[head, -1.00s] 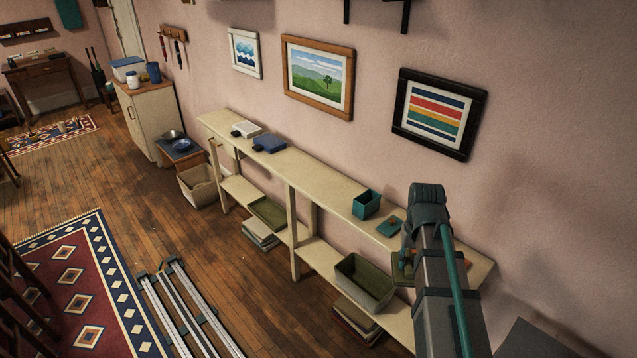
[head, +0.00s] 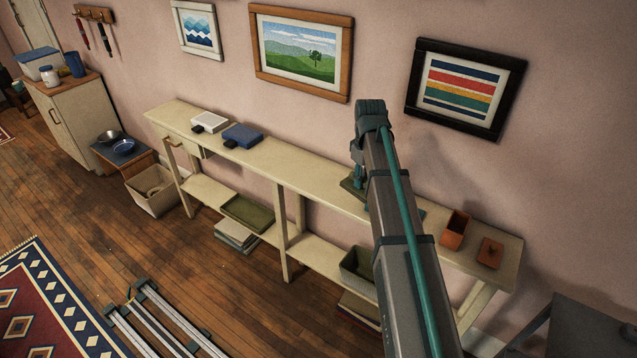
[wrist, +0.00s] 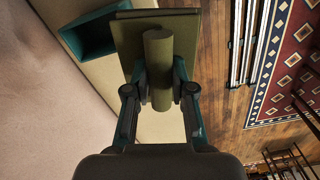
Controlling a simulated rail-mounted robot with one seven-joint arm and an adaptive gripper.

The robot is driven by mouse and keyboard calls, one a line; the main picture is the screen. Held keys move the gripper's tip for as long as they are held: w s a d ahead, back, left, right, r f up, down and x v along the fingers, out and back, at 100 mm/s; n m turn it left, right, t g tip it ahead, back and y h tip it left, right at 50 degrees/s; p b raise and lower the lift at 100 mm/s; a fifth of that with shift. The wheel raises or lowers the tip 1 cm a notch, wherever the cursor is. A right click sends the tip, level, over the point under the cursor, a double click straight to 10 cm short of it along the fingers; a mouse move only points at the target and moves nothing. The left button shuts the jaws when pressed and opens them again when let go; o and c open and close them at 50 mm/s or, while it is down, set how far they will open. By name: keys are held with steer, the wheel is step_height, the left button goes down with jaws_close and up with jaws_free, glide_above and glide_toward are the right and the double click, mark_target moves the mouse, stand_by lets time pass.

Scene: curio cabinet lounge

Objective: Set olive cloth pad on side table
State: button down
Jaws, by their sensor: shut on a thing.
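My gripper (wrist: 160,95) is shut on the upright olive cylinder grip (wrist: 158,60) of the olive cloth pad (wrist: 126,38). The pad is a flat olive square, held over the long cream shelf table in the wrist view. In the head view, the pad (head: 350,186) shows partly behind my arm, and its gap above the tabletop cannot be told. A dark grey table-like surface (head: 595,325) stands at the lower right, and a small blue-topped table (head: 128,154) stands at the left. I cannot tell which piece is the side table.
The cream shelf table (head: 320,183) runs along the wall. It bears white (head: 210,121) and blue (head: 243,134) boxes, a terracotta box (head: 454,229) and a terracotta lid (head: 490,252). A teal box (wrist: 90,38) is beside the pad.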

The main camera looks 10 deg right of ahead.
steer(key=w+n, duration=0.1)
steer(key=w, duration=0.1)
steer(key=w+d+r+n, duration=0.1)
steer(key=shift+w+d+n+b, duration=0.1)
steer(key=shift+w+n+b, duration=0.2)
steer(key=shift+w, duration=0.5)
steer(key=w+a+f+p, duration=0.1)
steer(key=w+a+f, duration=0.1)
steer(key=w, duration=0.1)
steer(key=w+a+f+p, duration=0.2)
steer(key=w+f, duration=0.1)
steer(key=w, duration=0.1)
steer(key=w+a+f+p, duration=0.1)
steer(key=w+f, duration=0.2)
steer(key=shift+w+a+f, duration=0.1)
steer(key=shift+w+a, duration=0.3)
steer(key=shift+w+a+f+p, duration=0.2)
steer(key=shift+w+f+p, duration=0.1)
steer(key=shift+f, duration=0.15)
steer(key=shift+w+a+f+p, duration=0.2)
steer(key=shift+w+f, duration=0.1)
steer(key=shift+f, duration=0.15)
steer(key=shift+s+d+f+p, duration=0.1)
steer(key=shift+f+p, duration=0.6)
steer(key=shift+f, duration=0.75)
steer(key=shift+f, duration=0.15)
steer(key=c, duration=1)
jaws_free()
